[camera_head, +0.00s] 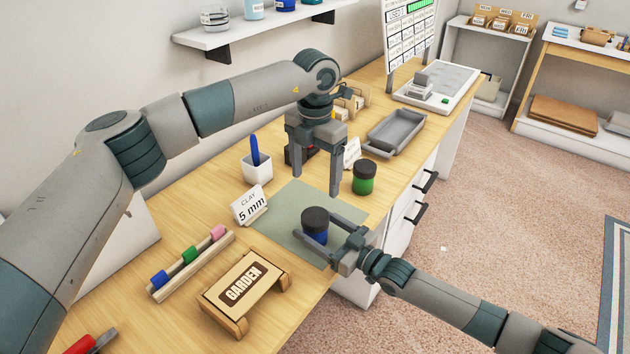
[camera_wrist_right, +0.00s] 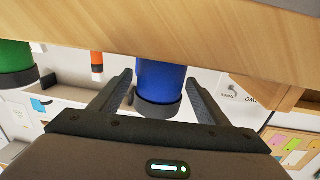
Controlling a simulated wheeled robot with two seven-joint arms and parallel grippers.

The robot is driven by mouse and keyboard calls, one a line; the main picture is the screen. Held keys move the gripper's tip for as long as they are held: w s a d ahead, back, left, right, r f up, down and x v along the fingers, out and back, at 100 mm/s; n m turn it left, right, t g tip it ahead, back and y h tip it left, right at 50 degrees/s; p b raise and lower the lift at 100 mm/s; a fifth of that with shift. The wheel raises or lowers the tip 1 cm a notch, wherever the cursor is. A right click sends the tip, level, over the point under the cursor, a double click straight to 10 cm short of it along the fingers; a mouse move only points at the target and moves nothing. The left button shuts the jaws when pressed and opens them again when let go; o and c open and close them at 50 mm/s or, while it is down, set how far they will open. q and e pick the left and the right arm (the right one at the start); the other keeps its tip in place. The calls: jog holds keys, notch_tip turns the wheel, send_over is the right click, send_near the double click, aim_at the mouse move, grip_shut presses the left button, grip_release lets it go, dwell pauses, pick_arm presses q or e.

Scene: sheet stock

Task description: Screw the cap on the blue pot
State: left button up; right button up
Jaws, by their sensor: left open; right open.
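The blue pot (camera_head: 316,237) stands upright on the green mat, with a black cap (camera_head: 315,217) resting on top; I cannot tell how tightly it sits. In the right wrist view, which is upside down, the blue pot (camera_wrist_right: 160,78) and black cap (camera_wrist_right: 158,109) show between the fingers. My right gripper (camera_head: 317,228) is open, its fingers on either side of the pot, with a gap visible in the wrist view. My left gripper (camera_head: 316,178) is open and empty, pointing down above and behind the pot.
A green pot (camera_head: 364,182) with a dark lid stands behind right. A white pen cup (camera_head: 257,167), a "CLAY 5 mm" sign (camera_head: 250,206), a marker rack (camera_head: 190,265) and a "GARDEN" stand (camera_head: 243,287) surround the mat (camera_head: 283,217). A grey tray (camera_head: 397,134) lies farther back.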

pick_arm(q)
notch_tip(320, 180, down, 3)
jog(key=b, duration=0.3)
jog(key=shift+f, duration=0.15)
pick_arm(e)
jog(key=v, duration=1.7)
